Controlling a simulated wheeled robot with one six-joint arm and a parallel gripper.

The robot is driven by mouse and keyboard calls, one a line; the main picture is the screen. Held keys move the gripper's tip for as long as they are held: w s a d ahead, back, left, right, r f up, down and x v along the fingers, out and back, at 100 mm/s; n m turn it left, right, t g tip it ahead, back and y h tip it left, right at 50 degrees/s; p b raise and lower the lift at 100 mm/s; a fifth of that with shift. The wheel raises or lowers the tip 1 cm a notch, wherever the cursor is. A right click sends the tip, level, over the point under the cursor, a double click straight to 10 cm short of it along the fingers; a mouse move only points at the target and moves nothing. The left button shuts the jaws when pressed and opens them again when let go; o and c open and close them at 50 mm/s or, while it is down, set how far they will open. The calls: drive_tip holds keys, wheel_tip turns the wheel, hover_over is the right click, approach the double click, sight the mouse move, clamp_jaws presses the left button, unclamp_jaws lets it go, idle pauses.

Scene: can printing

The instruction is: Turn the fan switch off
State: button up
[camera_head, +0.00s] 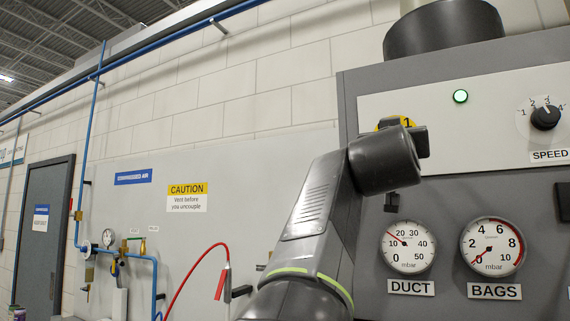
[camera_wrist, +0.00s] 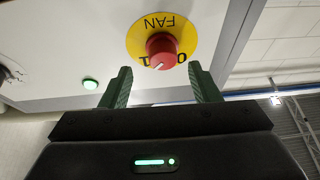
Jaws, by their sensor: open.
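The fan switch is a red knob (camera_wrist: 163,50) on a round yellow plate marked FAN, 0 and 1, seen upside down in the wrist view. A white mark on the knob points toward the 1. My gripper (camera_wrist: 160,68) is open, with one green finger to each side of the knob in the picture and a gap on both sides. How far the fingertips stand from the panel is hard to tell. In the head view my arm hides the knob; only part of the yellow plate (camera_head: 408,122) with the 1 shows.
A lit green lamp (camera_head: 461,96) and a black SPEED knob (camera_head: 545,117) are on the same light panel. The DUCT gauge (camera_head: 409,246) and BAGS gauge (camera_head: 492,246) sit below. A red hose (camera_head: 186,268) and blue pipes are on the wall at left.

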drive_tip(key=p+x, duration=0.1)
drive_tip(key=x, duration=0.3)
drive_tip(key=shift+w+r+p, duration=0.25)
drive_tip(key=shift+w+p, duration=0.05)
drive_tip(key=shift+w, duration=0.1)
drive_tip(key=c, duration=0.8)
drive_tip(key=shift+c, duration=0.2)
